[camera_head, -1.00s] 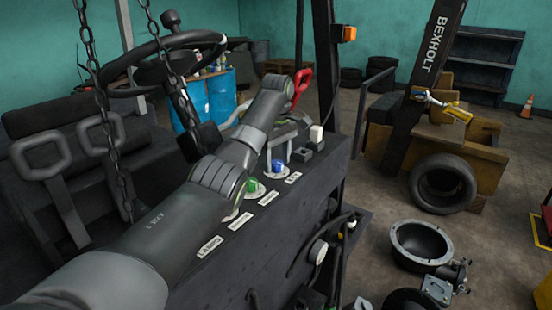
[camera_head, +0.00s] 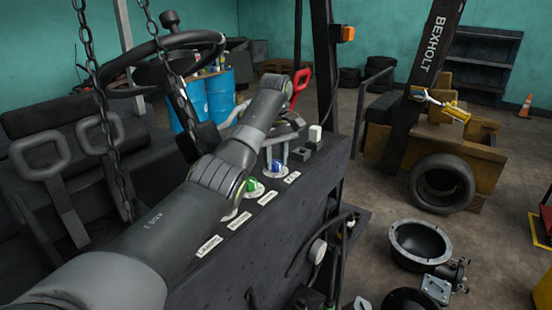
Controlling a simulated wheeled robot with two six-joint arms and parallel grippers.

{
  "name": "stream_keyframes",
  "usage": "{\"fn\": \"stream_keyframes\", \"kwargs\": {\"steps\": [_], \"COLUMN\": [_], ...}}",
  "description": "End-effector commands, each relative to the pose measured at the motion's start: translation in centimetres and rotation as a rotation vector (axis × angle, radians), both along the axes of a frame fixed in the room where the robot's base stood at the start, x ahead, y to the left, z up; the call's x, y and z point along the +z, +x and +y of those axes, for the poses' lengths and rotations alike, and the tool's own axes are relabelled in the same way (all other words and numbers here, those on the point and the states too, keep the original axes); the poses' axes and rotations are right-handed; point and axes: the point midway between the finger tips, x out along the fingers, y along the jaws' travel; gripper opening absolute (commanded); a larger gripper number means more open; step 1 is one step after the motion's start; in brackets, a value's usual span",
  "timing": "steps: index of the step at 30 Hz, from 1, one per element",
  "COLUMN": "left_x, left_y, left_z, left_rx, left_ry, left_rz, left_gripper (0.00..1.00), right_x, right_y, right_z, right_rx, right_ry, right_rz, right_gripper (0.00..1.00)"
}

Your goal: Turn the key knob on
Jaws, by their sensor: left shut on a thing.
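My left arm reaches across the dark control panel (camera_head: 240,260) from the left. My left gripper (camera_head: 276,160) points down at the panel's far part, its pale fingers shut on a blue knob (camera_head: 278,167) with a white round base. A green knob (camera_head: 252,186) sits nearer, partly hidden beside my arm. My right gripper is not in view.
A steering wheel (camera_head: 165,62) and hanging chains (camera_head: 93,75) are at the left. A red handle (camera_head: 301,87) and a small block with a white top (camera_head: 315,133) stand beyond the gripper. A black mast post (camera_head: 326,60) rises behind the panel.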

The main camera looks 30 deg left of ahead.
Motion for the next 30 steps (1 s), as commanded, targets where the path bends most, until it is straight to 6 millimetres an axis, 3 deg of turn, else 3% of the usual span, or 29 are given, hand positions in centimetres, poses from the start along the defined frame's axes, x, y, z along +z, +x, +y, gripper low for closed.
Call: {"fn": "stream_keyframes", "kwargs": {"steps": [18,30], "left_x": [0.06,0.09], "left_y": [0.03,0.04], "left_z": [0.1,0.07], "left_rx": [-0.559,-0.776], "left_ry": [0.003,0.004], "left_rz": [-0.001,-0.002], "left_gripper": [0.11,0.11], "right_x": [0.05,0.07], "right_y": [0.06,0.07], "right_z": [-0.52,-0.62], "right_rx": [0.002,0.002], "right_ry": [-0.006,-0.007], "right_rz": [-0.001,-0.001], "right_gripper": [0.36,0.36]}}
